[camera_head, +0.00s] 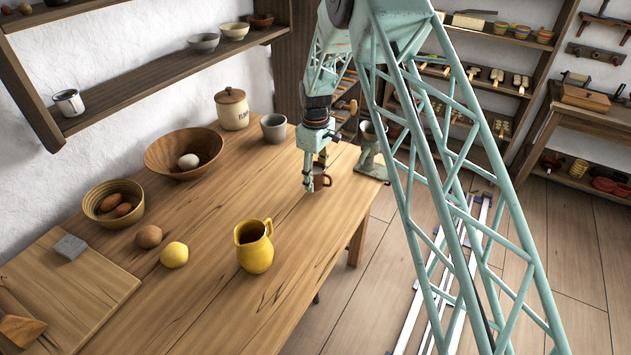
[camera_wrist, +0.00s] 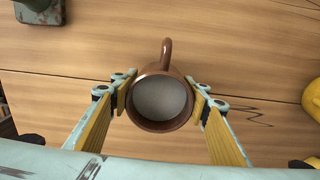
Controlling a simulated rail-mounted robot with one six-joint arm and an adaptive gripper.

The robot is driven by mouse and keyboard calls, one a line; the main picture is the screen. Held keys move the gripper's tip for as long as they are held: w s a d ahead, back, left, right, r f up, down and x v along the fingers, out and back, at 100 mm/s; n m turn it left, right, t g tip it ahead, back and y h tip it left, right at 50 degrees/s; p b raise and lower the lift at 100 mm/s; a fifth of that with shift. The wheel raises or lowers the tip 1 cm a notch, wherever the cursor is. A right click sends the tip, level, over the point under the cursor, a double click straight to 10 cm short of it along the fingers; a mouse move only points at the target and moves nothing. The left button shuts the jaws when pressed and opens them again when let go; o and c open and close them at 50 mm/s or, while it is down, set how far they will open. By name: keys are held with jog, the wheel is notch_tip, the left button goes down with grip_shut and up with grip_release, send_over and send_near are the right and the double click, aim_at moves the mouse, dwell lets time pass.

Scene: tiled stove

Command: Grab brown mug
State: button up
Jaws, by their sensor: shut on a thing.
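The brown mug (camera_wrist: 161,124) is upright in the wrist view, with a pale inside and its handle pointing up in the picture. My gripper (camera_wrist: 160,100) has one finger pressed on each side of the mug's body. In the head view the brown mug (camera_head: 321,180) is at the far right part of the wooden table, partly hidden by my gripper (camera_head: 313,184). Whether the mug's base touches the table cannot be told.
A yellow jug (camera_head: 254,247) stands nearer on the table (camera_head: 215,285). A grey cup (camera_head: 273,128), a flour jar (camera_head: 232,109) and a wooden bowl (camera_head: 160,155) stand behind. A green metal device (camera_head: 371,155) stands close right of the mug.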

jog(key=shift+r, duration=0.35)
jog(key=shift+s+d+r, duration=0.1)
jog(key=shift+s, duration=0.45)
jog(key=shift+s+d+r+p, duration=0.2)
jog(key=shift+s+d, duration=0.35)
jog(key=shift+s, duration=1.8)
jog(key=shift+s+d+r+p, duration=0.1)
jog(key=shift+s+d+r, duration=0.35)
jog(key=shift+s, duration=1.9)
jog(key=shift+s+d+p, duration=0.15)
jog(key=shift+s+d, duration=0.55)
jog(key=shift+s, duration=1.65)
jog(key=shift+s, duration=0.15)
jog(key=shift+s, duration=0.15)
